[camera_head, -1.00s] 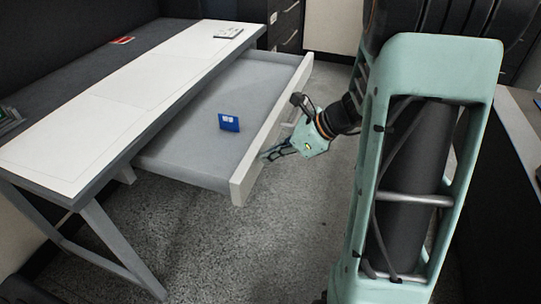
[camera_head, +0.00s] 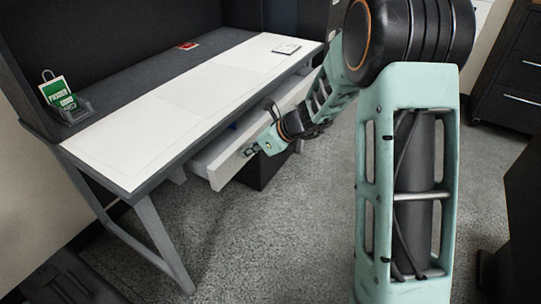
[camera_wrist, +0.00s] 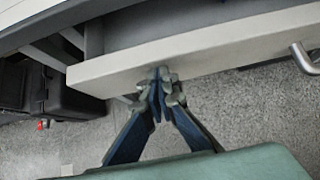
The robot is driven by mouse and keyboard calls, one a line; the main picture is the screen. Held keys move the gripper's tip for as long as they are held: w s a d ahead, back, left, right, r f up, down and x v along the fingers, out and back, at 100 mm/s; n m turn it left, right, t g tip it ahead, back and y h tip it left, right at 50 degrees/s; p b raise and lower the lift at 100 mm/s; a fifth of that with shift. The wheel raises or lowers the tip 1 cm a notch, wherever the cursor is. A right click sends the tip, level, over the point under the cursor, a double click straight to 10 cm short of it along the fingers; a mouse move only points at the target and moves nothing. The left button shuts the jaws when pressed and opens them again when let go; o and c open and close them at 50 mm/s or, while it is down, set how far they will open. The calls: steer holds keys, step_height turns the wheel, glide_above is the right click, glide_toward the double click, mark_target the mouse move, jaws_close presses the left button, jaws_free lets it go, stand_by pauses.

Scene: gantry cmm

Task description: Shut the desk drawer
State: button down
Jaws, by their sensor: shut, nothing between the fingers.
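The desk drawer (camera_head: 222,169) sticks out part way from under the desk (camera_head: 150,112), with its white front apart from the desk edge. In the wrist view the drawer front (camera_wrist: 110,66) crosses the picture, with a metal handle (camera_wrist: 304,58) at the right. My gripper (camera_head: 248,151) is shut and empty. In the wrist view its fingertips (camera_wrist: 160,76) are together at the outer face of the drawer front, left of the handle, and appear to touch it.
A green-and-white card stand (camera_head: 60,96) is at the desk's left end. A red item (camera_head: 187,45) and a flat pad (camera_head: 287,48) lie on the desk. A dark cabinet (camera_head: 510,75) stands at the right. The grey floor (camera_head: 270,235) before the desk is clear.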

steer(key=w+a, duration=0.1)
steer(key=a, duration=0.1)
steer(key=w+a+p, duration=0.1)
steer(key=w+a, duration=0.1)
steer(key=w+a+p, duration=0.1)
steer(key=a, duration=0.1)
steer(key=shift+w+a, duration=0.25)
steer(key=shift+a, duration=0.05)
